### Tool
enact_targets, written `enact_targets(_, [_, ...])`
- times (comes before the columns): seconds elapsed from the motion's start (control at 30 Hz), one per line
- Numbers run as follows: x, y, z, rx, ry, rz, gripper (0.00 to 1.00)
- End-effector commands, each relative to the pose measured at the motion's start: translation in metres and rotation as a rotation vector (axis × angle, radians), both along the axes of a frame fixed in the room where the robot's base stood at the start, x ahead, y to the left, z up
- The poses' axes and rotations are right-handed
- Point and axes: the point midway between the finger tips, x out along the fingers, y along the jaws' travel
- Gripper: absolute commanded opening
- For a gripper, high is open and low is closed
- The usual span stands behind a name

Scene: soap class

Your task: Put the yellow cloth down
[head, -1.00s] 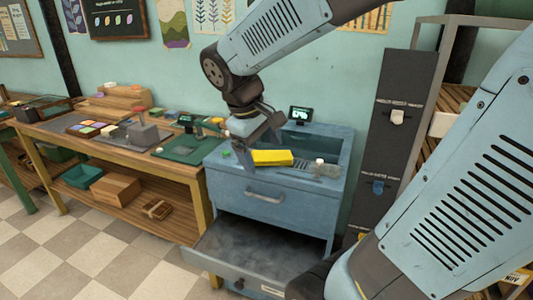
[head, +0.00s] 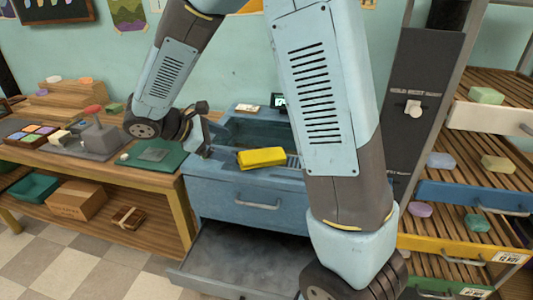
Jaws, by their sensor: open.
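The yellow cloth (head: 262,158) lies as a folded block on the top of the blue cabinet (head: 232,185), in front of the sunken basin. My gripper (head: 207,140) is to the left of the cloth, apart from it, above the cabinet's left back corner. It is small in the view and partly hidden by my own wrist, and it holds nothing that I can see.
The cabinet's lower drawer (head: 225,262) stands pulled out. A wooden workbench (head: 110,170) with a green mat (head: 155,155) and a grey press is on the left. A rack with slatted shelves (head: 450,170) and several soaps stands on the right.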

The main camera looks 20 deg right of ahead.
Motion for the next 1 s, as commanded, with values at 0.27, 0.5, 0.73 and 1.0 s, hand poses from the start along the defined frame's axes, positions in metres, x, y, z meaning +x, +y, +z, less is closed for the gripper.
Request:
enact_targets(0.27, [0.006,-0.018,-0.016,-0.018,0.011,0.007,0.93])
enact_targets(0.5, [0.011,-0.053,-0.039,-0.016,0.011,0.004,0.93])
enact_targets(0.73, [0.013,-0.071,-0.051,-0.016,0.009,0.002,0.93])
enact_targets(1.0, [0.016,-0.083,-0.062,-0.015,0.011,0.001,0.93])
